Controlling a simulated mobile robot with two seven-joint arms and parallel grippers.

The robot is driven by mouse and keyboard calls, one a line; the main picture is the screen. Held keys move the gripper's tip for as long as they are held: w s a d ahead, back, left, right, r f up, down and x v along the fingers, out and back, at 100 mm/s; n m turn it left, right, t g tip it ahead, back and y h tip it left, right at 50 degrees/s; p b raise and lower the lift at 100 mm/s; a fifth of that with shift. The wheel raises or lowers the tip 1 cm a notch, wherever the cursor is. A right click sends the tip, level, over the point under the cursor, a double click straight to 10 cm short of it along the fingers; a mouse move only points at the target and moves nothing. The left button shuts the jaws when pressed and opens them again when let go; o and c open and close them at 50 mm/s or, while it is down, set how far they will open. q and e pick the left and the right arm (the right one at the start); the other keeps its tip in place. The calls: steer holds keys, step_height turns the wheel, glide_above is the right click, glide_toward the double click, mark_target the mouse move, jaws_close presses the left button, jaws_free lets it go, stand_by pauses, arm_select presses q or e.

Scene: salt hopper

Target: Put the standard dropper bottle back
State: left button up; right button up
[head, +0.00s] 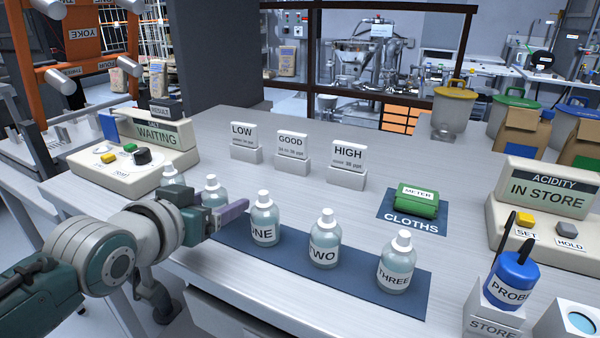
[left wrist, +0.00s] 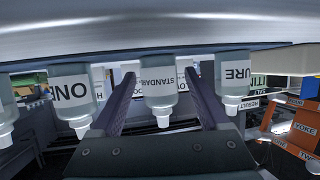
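The standard dropper bottle (left wrist: 159,88), clear with a white cap, stands upright on the table between my left gripper's two fingers in the left wrist view, which is upside down. In the head view the bottle (head: 213,188) is partly hidden behind the gripper. My left gripper (head: 222,207) is open, with a visible gap on each side of the bottle; it also shows in the left wrist view (left wrist: 160,78). A dark blue mat (head: 350,281) holds bottles ONE (head: 264,222), TWO (head: 324,243) and THREE (head: 395,267). My right gripper is out of view.
A bottle ending in "URE" (left wrist: 234,84) stands close beside one finger; bottle ONE is beyond the other. A WAITING meter (head: 140,150) is at the left, LOW, GOOD and HIGH signs (head: 292,155) behind, a green cloth block (head: 417,201) and acidity unit (head: 545,215) at the right.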

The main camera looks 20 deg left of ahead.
arm_select(q)
steer(key=shift+r, duration=0.3)
steer(key=p+v, duration=0.3)
steer(key=v, duration=0.9)
steer(key=s+d+f+m+g+h, duration=0.1)
steer(key=s+d+g, duration=0.3)
steer(key=s, duration=0.4)
steer(key=s+d+f+m+g, duration=0.1)
steer(key=s+d+g, duration=0.3)
steer(key=s, duration=0.4)
steer(key=shift+d+m+g+h, duration=0.4)
steer(key=shift+m+g, duration=0.2)
steer(key=shift+g, duration=0.3)
steer(key=shift+r+p, duration=0.1)
steer(key=shift+p, duration=0.2)
